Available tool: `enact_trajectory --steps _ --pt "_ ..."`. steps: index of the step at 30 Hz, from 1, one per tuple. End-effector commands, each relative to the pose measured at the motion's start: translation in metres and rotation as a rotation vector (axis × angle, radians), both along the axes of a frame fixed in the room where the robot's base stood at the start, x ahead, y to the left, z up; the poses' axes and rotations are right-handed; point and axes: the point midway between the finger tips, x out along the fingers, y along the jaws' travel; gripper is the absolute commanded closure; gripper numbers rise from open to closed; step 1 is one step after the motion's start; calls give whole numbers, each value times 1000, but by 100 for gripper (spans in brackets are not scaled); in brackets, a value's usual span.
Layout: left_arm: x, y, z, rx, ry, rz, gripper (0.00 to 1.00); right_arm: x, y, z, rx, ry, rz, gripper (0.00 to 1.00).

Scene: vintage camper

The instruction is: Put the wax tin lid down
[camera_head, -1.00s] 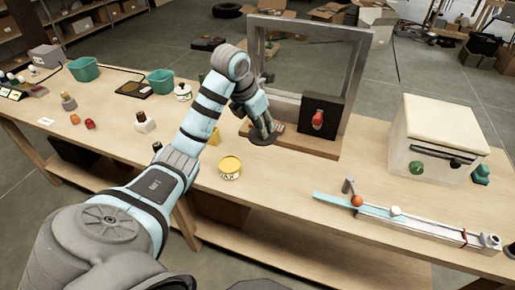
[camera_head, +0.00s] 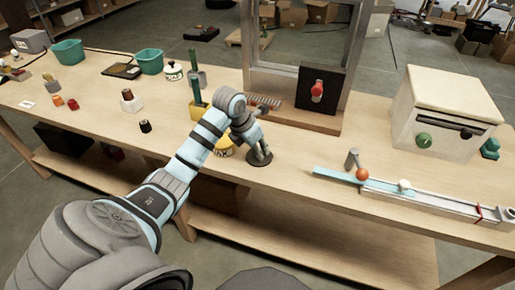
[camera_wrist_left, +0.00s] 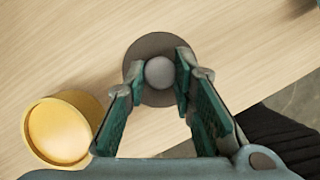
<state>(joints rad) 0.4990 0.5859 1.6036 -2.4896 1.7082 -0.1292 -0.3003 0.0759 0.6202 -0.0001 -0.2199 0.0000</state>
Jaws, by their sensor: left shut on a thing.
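The wax tin lid is a dark round disc (camera_head: 259,161) with a grey ball knob (camera_wrist_left: 159,72). My left gripper (camera_head: 262,152) is shut on the knob from above. The lid is low over the bench or on it; I cannot tell whether it touches. In the left wrist view the disc (camera_wrist_left: 151,45) lies flat around the knob between the two green-padded fingers. The yellow wax tin (camera_head: 224,150) stands just left of the lid, partly hidden by my left arm; its yellow top shows in the wrist view (camera_wrist_left: 59,131). My right gripper is not in view.
A grey frame with a black box and red knob (camera_head: 317,92) stands behind the lid. A blue slide rail (camera_head: 337,176) with an orange ball lies to the right, and a white box (camera_head: 445,110) behind it. Bare wood (camera_head: 290,155) lies right of the lid.

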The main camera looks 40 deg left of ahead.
Motion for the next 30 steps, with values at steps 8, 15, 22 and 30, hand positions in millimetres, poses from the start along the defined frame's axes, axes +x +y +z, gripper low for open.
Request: enact_trajectory --steps 8,15,22,30 --pt "0 0 -2 0 0 0 62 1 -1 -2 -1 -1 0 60" --pt "0 0 -2 0 0 1 57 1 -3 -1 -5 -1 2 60" --pt "-4 2 15 2 -4 1 57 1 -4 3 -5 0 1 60" --pt "-32 7 84 4 -4 1 57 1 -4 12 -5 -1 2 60"
